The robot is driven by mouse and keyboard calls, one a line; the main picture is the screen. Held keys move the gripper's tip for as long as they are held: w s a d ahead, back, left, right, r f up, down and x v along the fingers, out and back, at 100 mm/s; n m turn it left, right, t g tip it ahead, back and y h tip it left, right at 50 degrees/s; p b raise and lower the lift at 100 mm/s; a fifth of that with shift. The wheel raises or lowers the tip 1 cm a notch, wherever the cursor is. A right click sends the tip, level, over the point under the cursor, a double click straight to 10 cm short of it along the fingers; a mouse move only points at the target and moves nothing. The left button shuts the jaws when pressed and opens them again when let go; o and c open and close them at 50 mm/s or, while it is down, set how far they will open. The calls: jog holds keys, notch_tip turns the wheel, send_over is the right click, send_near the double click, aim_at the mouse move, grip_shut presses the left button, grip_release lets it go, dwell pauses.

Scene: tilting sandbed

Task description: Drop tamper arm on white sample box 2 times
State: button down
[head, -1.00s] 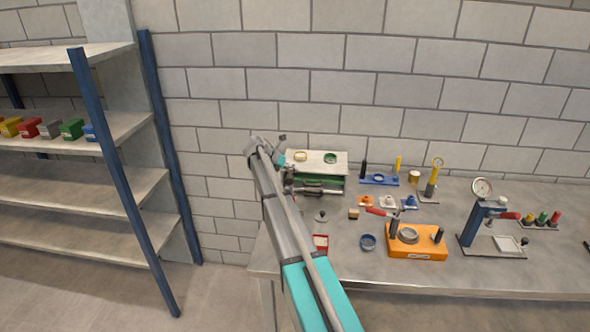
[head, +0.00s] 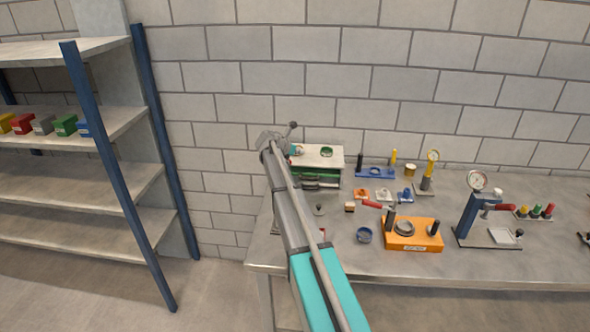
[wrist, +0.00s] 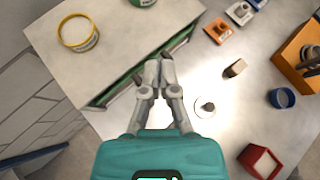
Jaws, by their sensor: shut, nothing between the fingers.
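My gripper (wrist: 159,68) is shut and empty in the wrist view, above the white-topped green unit's edge. In the head view my arm hides most of it. The white sample box (head: 383,195) sits on the bench between an orange and a blue one; it also shows in the wrist view (wrist: 239,12), up and right of my fingers and apart from them. Two red-handled devices stand to the right: an orange base (head: 411,239) with a lever, and a blue stand (head: 467,215) with a gauge. I cannot tell which carries the tamper arm.
The white-topped green unit (head: 318,155) stands at the bench's back left. A wooden block (wrist: 235,68), a grey knobbed disc (wrist: 205,107), a blue ring (wrist: 282,97) and a red box (wrist: 260,160) lie nearby. Shelves (head: 75,185) stand left of the bench.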

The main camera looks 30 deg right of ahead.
jog(key=d+r+t+y+b, duration=0.4)
jog(key=d+t+y+b, duration=0.3)
jog(key=t, duration=0.8)
jog(key=s+a+f+n+g+y+b, duration=0.2)
jog(key=s+y, duration=0.6)
jog(key=s, duration=0.1)
jog(key=s+a+f+n+g+y+b, duration=0.2)
jog(key=s+a+f+g+y, duration=0.1)
jog(key=s+y, duration=0.5)
jog(key=shift+s+a+f+n+y, duration=0.35)
jog(key=shift+s+n+y, duration=0.05)
jog(key=shift+s, duration=0.55)
jog(key=shift+w+a, duration=0.1)
jog(key=w+d+x, duration=0.2)
jog(key=x, duration=1)
jog(key=shift+w, duration=0.2)
